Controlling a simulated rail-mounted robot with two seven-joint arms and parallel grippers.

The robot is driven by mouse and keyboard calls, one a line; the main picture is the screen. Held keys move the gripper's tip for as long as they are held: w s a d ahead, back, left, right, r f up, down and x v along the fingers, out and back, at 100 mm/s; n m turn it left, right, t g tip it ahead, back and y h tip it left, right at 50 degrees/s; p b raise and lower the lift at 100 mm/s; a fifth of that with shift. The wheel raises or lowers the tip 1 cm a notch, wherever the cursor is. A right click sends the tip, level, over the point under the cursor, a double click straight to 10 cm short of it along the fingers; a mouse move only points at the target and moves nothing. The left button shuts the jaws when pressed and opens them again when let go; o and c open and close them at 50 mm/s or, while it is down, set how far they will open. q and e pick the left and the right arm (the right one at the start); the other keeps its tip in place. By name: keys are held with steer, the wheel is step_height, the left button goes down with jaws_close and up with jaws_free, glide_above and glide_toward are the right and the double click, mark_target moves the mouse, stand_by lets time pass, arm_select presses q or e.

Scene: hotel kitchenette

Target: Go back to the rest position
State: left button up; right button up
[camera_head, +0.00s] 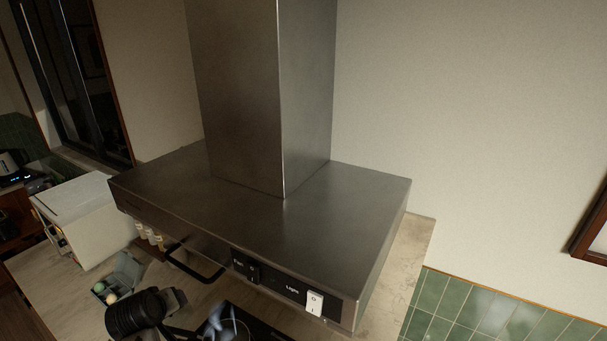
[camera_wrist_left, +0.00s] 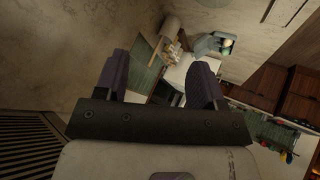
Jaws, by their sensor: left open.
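My left gripper (camera_wrist_left: 158,72) shows in the left wrist view with its two dark fingers apart and nothing visible between them. In the head view I cannot clearly make out its fingers. My right gripper is in neither view. The steel range hood (camera_head: 260,220) fills the middle of the head view. Its front panel has a dark fan switch (camera_head: 246,268) and a white light switch (camera_head: 314,303).
Below the hood is a counter (camera_head: 60,268) with a white box-shaped appliance (camera_head: 80,215), a grey-green tray of round items (camera_head: 118,278) and a dark ribbed object (camera_head: 135,314). A dark slatted surface (camera_wrist_left: 30,148) lies left in the wrist view. A frame (camera_head: 593,238) hangs right.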

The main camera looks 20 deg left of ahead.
arm_select(q)
steer(key=s+d+r+m+t+h, duration=0.1)
steer(key=s+d+m, duration=0.3)
steer(key=d, duration=0.5)
steer(key=s+d+r+m+t+h, duration=0.1)
steer(key=s+d+m, duration=0.3)
steer(key=d, duration=0.5)
steer(key=s+d+f+m+g+h, duration=0.1)
steer(key=s+d+f+m+g, duration=0.1)
steer(key=s+f, duration=0.5)
steer(key=s+d+f+m+g+p, duration=0.1)
steer(key=s+d+f+m+g, duration=0.2)
steer(key=s, duration=1)
steer(key=d+f, duration=0.3)
steer(key=f, duration=0.2)
steer(key=shift+f+g+h, duration=0.2)
steer(key=shift+g+h, duration=0.2)
